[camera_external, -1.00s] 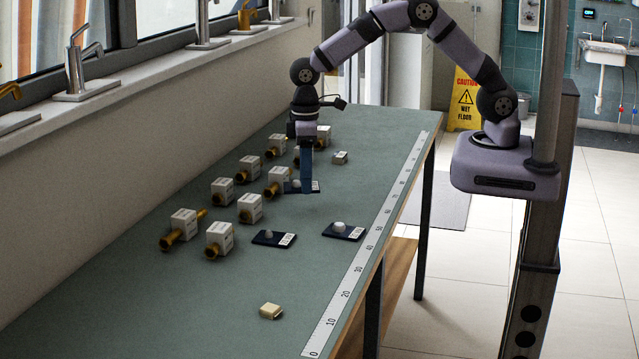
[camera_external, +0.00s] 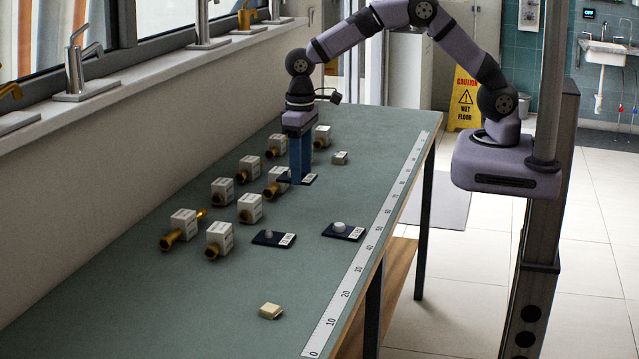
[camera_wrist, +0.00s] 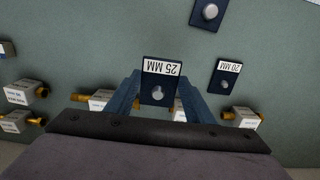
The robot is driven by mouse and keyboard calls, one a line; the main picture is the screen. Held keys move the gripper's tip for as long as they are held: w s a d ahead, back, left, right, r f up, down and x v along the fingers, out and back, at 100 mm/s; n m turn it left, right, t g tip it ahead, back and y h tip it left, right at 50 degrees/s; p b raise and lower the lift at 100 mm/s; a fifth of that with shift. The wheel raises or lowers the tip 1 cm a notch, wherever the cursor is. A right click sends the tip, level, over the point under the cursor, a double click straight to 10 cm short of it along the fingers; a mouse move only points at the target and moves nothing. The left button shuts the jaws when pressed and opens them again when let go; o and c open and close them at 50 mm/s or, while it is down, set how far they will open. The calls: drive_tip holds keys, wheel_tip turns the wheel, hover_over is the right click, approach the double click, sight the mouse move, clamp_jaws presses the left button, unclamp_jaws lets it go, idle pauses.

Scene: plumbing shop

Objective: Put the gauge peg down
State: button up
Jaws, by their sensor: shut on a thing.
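The gauge peg (camera_wrist: 158,94) is a dark blue square plate with a grey round knob and a white "25 MM" label. My gripper (camera_wrist: 160,76) is shut on it, with a blue finger at each side of the plate. In the external view the gripper (camera_external: 303,180) points down over the far half of the bench, and the plate (camera_external: 313,178) shows at the fingertips. The plate looks larger than its neighbour in the wrist view, so it seems a little above the bench; the gap under it is not clear.
Two similar plates lie nearer on the bench: one labelled "20 MM" (camera_wrist: 227,76) and one with a bigger knob (camera_external: 343,231). Several white blocks with brass fittings (camera_external: 249,209) stand left and close behind the gripper.

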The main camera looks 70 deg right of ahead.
sight(302, 213)
drive_tip(key=shift+f+p, duration=1.2)
drive_tip(key=shift+f, duration=2.95)
drive_tip(key=shift+f, duration=0.1)
drive_tip(key=o, duration=1.3)
wheel_tip(302, 213, up, 12)
drive_tip(key=b, duration=0.4)
